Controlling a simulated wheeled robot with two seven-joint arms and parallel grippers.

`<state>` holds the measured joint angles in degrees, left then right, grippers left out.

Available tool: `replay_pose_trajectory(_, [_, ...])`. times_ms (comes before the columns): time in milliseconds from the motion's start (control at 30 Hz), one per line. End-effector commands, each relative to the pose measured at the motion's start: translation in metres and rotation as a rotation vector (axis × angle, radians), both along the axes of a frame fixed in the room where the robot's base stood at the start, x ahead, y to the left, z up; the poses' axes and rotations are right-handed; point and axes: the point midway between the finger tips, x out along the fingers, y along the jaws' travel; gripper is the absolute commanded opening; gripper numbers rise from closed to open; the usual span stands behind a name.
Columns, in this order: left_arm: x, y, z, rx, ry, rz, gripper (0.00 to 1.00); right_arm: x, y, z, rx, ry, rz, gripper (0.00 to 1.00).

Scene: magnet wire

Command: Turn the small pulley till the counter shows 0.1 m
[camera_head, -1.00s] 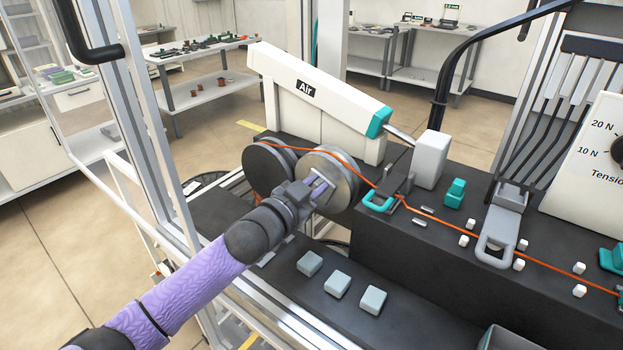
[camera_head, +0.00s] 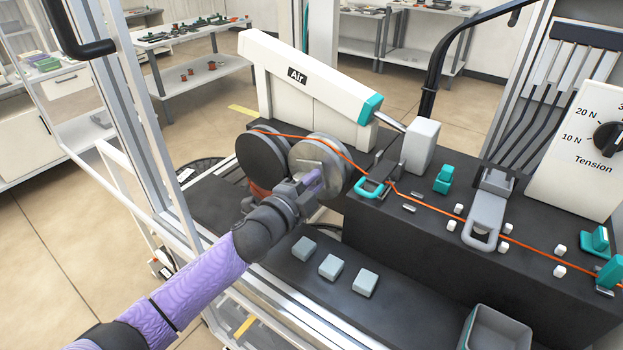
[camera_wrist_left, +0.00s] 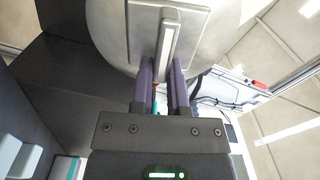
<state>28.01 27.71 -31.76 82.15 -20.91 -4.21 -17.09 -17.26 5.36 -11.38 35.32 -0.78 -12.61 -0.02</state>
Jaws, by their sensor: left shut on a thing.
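The round grey pulley (camera_head: 337,152) stands on the dark machine deck with the orange wire over its top. It also shows in the left wrist view (camera_wrist_left: 110,35). A raised light bar (camera_wrist_left: 169,45) crosses a square plate on its face. My left gripper (camera_head: 315,179) is at this face, shut on the bar, with its purple fingers (camera_wrist_left: 163,78) on either side of it. The gripper hides part of the pulley's lower face. A darker pulley (camera_head: 259,157) stands just left of it. No counter reading can be made out. My right gripper is not in view.
A white block marked Air (camera_head: 285,100) stands behind the pulleys. The orange wire (camera_head: 430,201) runs right past a grey clamp (camera_head: 484,220) and small white guides. Several grey blocks (camera_head: 331,267) sit on the front ledge. A tension dial (camera_head: 607,138) is at right.

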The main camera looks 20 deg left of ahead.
Motion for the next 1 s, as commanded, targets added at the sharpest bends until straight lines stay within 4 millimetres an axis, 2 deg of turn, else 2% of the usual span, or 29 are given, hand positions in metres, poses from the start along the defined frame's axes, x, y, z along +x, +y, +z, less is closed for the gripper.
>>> replay_pose_trajectory(400, [-0.0005,-0.0008,-0.0059,0.197,-0.069,0.0,0.0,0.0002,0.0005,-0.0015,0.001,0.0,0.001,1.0])
replay_pose_trajectory(1000, [-0.0005,-0.0009,-0.0069,0.236,-0.083,-0.001,0.0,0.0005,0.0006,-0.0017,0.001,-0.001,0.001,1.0])
